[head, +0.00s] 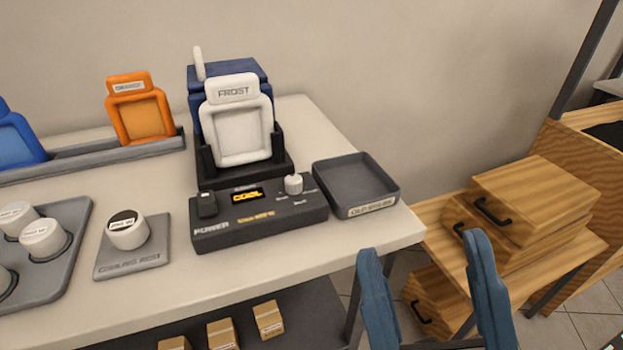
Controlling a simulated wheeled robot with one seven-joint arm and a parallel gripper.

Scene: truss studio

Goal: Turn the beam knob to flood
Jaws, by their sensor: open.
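The dark control box (262,232) stands near the front right of the white table. A white knob (293,184) sits on its top at the right. The small labels around the knob are too small to read, and I cannot tell which one it points to. A small display (247,196) with orange letters, seemingly "COOL", is left of the knob. A black switch (206,203) above the word POWER is at the box's left end. My gripper (423,246) has two blue fingers spread wide apart with nothing between them. It is right of and nearer than the box, beyond the table's front right corner.
A grey tray (356,205) adjoins the box's right side. Behind the box, a white FROST frame (238,120) stands in a black holder before a blue lamp body (228,75).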

